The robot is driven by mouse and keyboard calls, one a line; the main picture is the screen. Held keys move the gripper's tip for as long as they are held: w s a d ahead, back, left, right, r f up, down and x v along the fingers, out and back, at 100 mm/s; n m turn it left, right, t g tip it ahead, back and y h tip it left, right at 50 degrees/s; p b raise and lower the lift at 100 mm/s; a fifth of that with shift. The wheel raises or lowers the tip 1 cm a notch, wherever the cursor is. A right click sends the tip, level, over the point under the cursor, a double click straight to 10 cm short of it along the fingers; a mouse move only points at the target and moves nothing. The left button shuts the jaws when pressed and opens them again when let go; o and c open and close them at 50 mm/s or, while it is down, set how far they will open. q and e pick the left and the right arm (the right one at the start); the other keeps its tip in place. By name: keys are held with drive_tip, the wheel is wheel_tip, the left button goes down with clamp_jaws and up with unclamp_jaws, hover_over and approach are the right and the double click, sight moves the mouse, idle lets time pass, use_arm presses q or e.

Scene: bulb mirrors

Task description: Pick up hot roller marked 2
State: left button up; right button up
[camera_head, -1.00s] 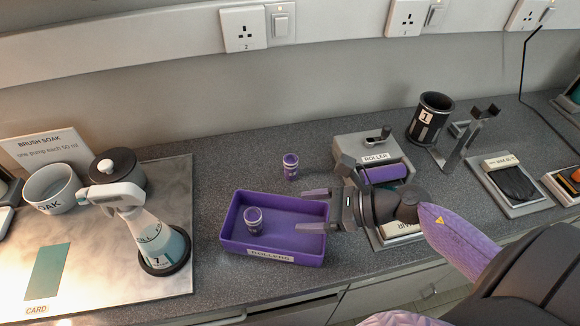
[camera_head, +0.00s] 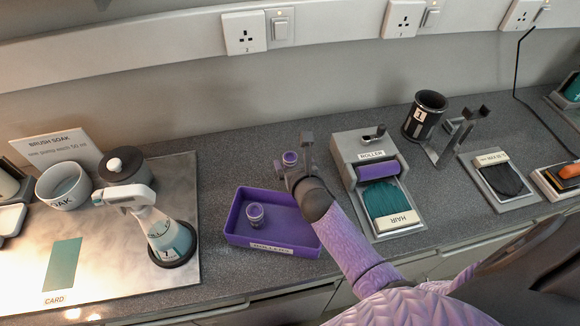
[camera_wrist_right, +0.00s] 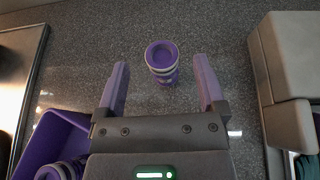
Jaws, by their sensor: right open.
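A purple hot roller (camera_head: 290,158) stands upright on the counter behind the purple tray. It also shows in the right wrist view (camera_wrist_right: 162,62), ahead of and between my fingers. A second purple roller (camera_head: 255,214) stands in the rollers tray (camera_head: 235,240), and part of it shows at the lower left of the wrist view (camera_wrist_right: 60,171). I cannot read a number on either roller. My right gripper (camera_head: 297,152) is open beside the counter roller, its fingers (camera_wrist_right: 161,70) pointing towards it with nothing held. My left gripper is not in view.
The grey roller machine (camera_head: 345,150) with a teal hair pad stands close to the right of the gripper. A pump bottle (camera_head: 168,238) and bowls stand on the board at left. A black cup marked 1 (camera_head: 421,118) is at the back right.

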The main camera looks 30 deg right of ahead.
drive_tip(key=shift+w+d+f+b, duration=0.2)
drive_tip(key=shift+w+f+b, duration=0.1)
drive_tip(key=shift+w+f, duration=0.45)
drive_tip(key=shift+w+r, duration=0.15)
drive_tip(key=shift+w, duration=0.3)
drive_tip(key=shift+d, duration=0.1)
clamp_jaws()
